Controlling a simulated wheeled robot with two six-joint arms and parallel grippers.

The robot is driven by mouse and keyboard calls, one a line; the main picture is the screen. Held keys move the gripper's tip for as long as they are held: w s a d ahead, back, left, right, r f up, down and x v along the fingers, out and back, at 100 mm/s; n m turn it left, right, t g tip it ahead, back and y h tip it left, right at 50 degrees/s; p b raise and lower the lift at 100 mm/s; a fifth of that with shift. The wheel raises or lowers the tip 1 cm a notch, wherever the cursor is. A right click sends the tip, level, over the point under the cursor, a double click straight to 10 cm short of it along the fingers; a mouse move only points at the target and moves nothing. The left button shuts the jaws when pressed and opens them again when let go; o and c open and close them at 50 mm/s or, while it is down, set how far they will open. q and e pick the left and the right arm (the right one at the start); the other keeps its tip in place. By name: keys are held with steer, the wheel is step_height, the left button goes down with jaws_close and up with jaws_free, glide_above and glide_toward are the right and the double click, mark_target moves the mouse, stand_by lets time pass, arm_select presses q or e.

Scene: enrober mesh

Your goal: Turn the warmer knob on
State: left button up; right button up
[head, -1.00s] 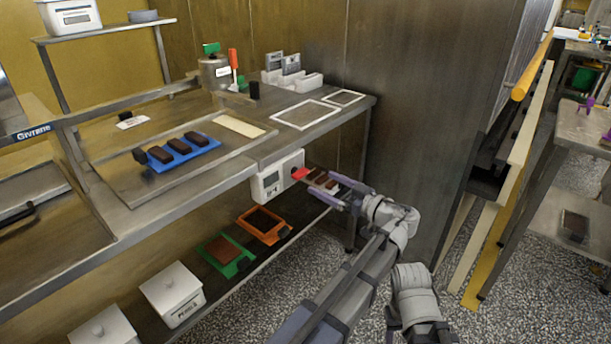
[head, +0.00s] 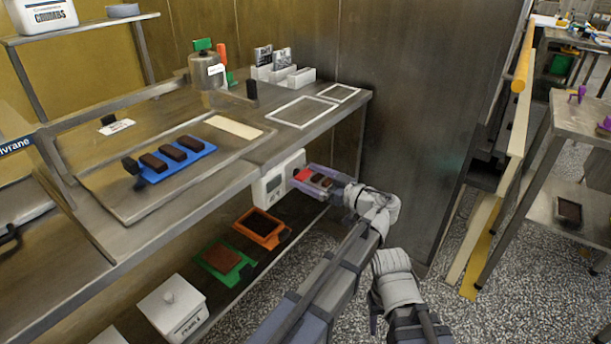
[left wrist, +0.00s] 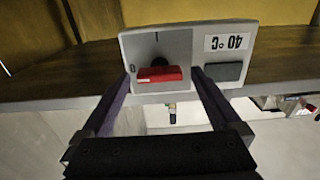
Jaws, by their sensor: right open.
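The warmer control box (head: 272,187) is a white unit under the front edge of the steel table. Its red knob (head: 302,174) also shows in the left wrist view (left wrist: 160,74), where its bar lies level, with a "0" mark at its left. My left gripper (head: 318,181) is open in front of the box. In the left wrist view its purple fingers (left wrist: 162,95) stand either side of the knob; contact cannot be told. My right gripper (head: 375,318) is open, low at front right, partly hidden.
A blue tray (head: 178,160) with dark bars lies on the table (head: 235,190). An orange tray (head: 262,228) and a green tray (head: 225,262) sit on the lower shelf. A steel cabinet wall (head: 420,120) stands behind my arms.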

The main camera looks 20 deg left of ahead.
arm_select(q)
steer(key=c, duration=1.3)
steer(key=shift+c, duration=0.2)
steer(key=shift+m, duration=0.3)
steer(key=m, duration=0.4)
steer(key=shift+w, duration=0.1)
steer(key=m, duration=0.4)
steer(key=shift+f, duration=0.1)
steer(key=m, duration=0.5)
steer(key=shift+w+f, duration=0.1)
steer(key=m, duration=0.4)
steer(key=shift+f+m, duration=0.1)
steer(key=shift+m, duration=0.2)
